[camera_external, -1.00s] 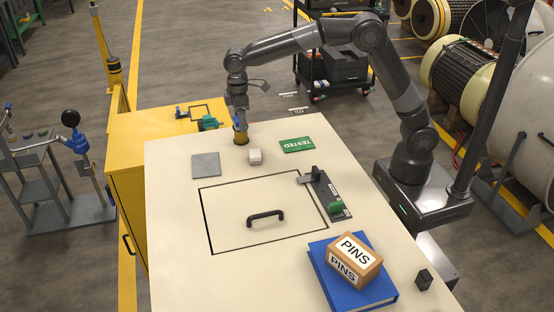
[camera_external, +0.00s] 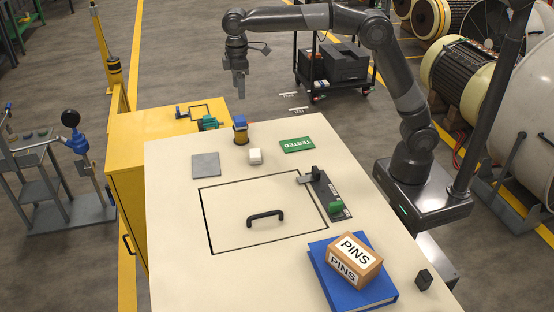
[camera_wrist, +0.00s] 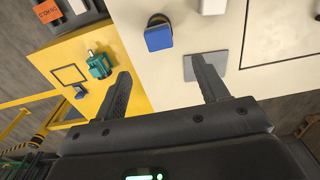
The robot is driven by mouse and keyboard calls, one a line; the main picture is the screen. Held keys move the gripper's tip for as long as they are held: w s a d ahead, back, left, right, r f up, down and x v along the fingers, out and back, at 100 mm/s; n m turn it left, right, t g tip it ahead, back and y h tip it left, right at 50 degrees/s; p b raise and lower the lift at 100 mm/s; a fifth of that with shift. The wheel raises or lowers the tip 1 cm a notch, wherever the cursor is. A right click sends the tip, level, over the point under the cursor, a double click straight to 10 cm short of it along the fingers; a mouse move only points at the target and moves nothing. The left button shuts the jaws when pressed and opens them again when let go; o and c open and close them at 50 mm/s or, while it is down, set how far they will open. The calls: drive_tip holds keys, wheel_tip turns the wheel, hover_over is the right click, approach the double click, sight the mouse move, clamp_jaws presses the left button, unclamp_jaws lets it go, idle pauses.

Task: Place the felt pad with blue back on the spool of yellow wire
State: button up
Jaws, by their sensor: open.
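The blue-backed felt pad (camera_external: 240,121) sits on top of the spool of yellow wire (camera_external: 241,138) near the far edge of the cream tabletop (camera_external: 175,240). In the wrist view the pad's blue face (camera_wrist: 159,38) shows, covering most of the spool, whose dark rim (camera_wrist: 157,20) peeks out behind it. My gripper (camera_external: 240,92) hangs above the pad, apart from it. In the wrist view its two fingers (camera_wrist: 166,78) are spread wide with nothing between them.
Close by on the tabletop are a white block (camera_external: 255,156), a grey square plate (camera_external: 206,165) and a green TESTED sign (camera_external: 297,145). A handled hatch (camera_external: 266,217) lies in front. A blue book (camera_external: 375,292) bears a PINS box (camera_external: 352,260).

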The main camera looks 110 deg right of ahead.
drive_tip(key=s+a+r+t, duration=0.35)
drive_tip(key=s+a, duration=0.95)
drive_tip(key=s, duration=0.5)
drive_tip(key=s+a+f+t, duration=0.1)
drive_tip(key=s+a+f, duration=0.2)
drive_tip(key=s, duration=0.5)
drive_tip(key=s+a+f+t, duration=0.1)
drive_tip(key=s+a+f, duration=0.2)
drive_tip(key=s+f, duration=0.2)
drive_tip(key=s, duration=0.3)
drive_tip(key=shift+s+a+f, duration=0.35)
